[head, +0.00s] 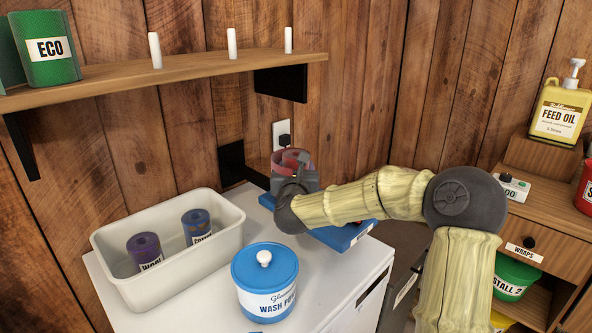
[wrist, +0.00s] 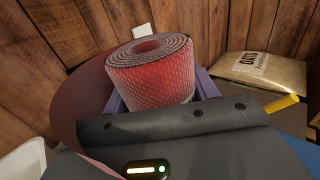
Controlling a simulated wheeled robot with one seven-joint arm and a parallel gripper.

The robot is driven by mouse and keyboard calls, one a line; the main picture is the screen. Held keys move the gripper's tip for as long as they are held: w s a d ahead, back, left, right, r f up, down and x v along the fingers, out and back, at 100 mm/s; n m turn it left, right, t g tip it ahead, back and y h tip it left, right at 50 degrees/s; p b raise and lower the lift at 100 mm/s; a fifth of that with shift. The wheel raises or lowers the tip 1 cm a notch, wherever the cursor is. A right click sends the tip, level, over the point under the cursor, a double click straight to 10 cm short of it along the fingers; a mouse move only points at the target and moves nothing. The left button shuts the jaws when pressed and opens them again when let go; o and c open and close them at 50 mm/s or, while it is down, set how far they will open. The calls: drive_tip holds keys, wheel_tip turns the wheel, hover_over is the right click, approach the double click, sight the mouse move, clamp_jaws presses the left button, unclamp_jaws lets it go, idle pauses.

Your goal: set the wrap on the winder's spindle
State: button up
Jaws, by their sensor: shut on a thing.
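My gripper (head: 293,180) is at the back of the white counter, over the winder's blue base (head: 345,236). It is shut on a red rolled wrap (head: 291,158). In the wrist view the wrap (wrist: 150,75) stands roughly upright between the purple fingers, with its coiled end up. A dark red disc (wrist: 82,112), which looks like part of the winder, shows behind and left of it. A yellow rod (wrist: 282,103), perhaps the winder's handle, sticks out at the right. The spindle is hidden, and I cannot tell whether the wrap touches it.
A white bin (head: 185,270) with a purple wrap (head: 146,250) and a blue wrap (head: 197,227) stands at the left. A blue-lidded wash pot (head: 265,290) stands at the counter's front. A shelf (head: 180,68) with pegs overhangs the back. A sack (wrist: 258,70) lies beyond the gripper.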

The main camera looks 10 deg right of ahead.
drive_tip(key=shift+f+b, duration=0.6)
idle(0.5)
drive_tip(key=o, duration=0.8)
drive_tip(key=shift+c, duration=0.2)
drive_tip(key=shift+b+v, duration=0.6)
drive_tip(key=shift+v, duration=4.9)
drive_tip(key=shift+p, duration=0.35)
